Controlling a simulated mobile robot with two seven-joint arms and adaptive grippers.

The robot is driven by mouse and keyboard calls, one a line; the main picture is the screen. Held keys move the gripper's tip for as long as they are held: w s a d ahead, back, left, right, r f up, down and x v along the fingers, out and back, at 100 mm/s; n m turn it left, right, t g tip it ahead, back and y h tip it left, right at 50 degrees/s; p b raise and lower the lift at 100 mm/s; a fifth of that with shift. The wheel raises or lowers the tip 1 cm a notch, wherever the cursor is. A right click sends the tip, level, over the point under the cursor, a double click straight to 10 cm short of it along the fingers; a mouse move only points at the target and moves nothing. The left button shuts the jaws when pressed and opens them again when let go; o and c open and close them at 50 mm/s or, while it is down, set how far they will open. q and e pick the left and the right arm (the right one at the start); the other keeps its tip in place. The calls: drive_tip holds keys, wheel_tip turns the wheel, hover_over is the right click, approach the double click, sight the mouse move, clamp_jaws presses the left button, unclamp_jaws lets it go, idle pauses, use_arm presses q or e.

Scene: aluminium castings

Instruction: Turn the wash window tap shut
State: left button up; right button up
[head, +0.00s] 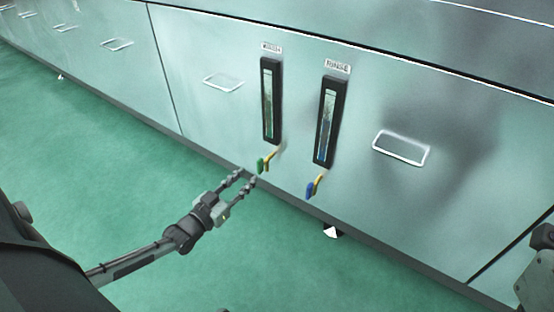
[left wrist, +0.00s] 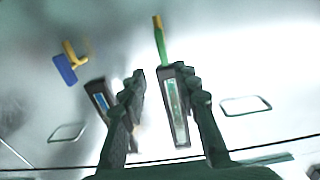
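The wash window (head: 270,102) is the left of two dark-framed upright gauges on the pale metal cabinet front. Its tap, with a green handle (head: 262,166) and a yellow stem, sits just below it. My left gripper (head: 245,179) is open and empty, just left of and below the green handle in the head view, with no clear contact. In the left wrist view the green handle (left wrist: 162,48) lies beyond the two spread fingers (left wrist: 161,74), and the wash window (left wrist: 178,112) shows between them. My right gripper's fingers are out of view.
The rinse window (head: 326,122) stands to the right, with a blue-handled tap (head: 314,187) below it, close to the wash tap. Wire-like pull handles (head: 401,148) sit on the cabinet front. The green floor (head: 120,150) is clear.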

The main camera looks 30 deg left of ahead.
sight(257, 162)
use_arm(q)
drive_tip(key=w, duration=0.2)
drive_tip(key=w+b, duration=0.1)
drive_tip(key=w, duration=0.2)
drive_tip(key=w+b, duration=0.1)
drive_tip(key=w, duration=0.2)
drive_tip(key=shift+r, duration=0.25)
clamp_jaws()
